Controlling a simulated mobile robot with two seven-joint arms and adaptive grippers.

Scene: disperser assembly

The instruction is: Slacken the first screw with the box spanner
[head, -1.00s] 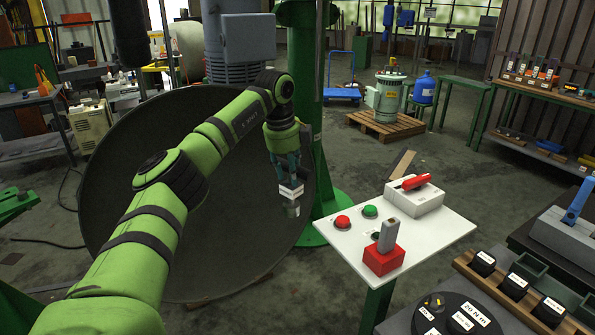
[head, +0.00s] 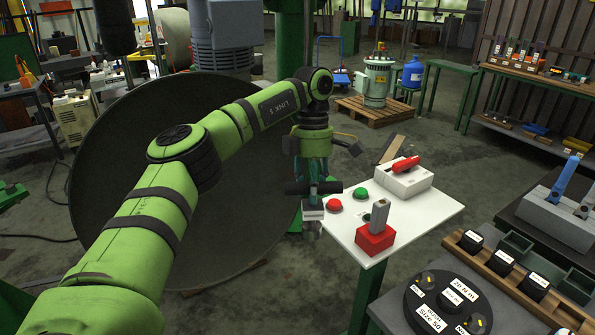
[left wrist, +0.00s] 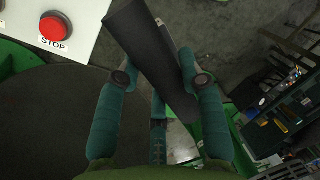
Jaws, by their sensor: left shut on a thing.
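My left gripper (head: 312,178) is shut on the box spanner (head: 313,213), which hangs below the fingers. The spanner has a dark cross bar, a white label and a grey lower end. In the left wrist view its dark bar (left wrist: 148,55) lies between the teal fingers (left wrist: 160,95). In the head view it hangs in front of the large dark disc, by the left edge of the white control panel. I cannot make out the first screw in either view. My right gripper is not in view.
The white panel (head: 425,218) carries a red STOP button (head: 334,205), a green button (head: 361,194), a red block (head: 375,240) and a grey box with a red handle (head: 403,180). The large dark disc (head: 150,240) fills the left. A tool bench (head: 400,315) stands at lower right.

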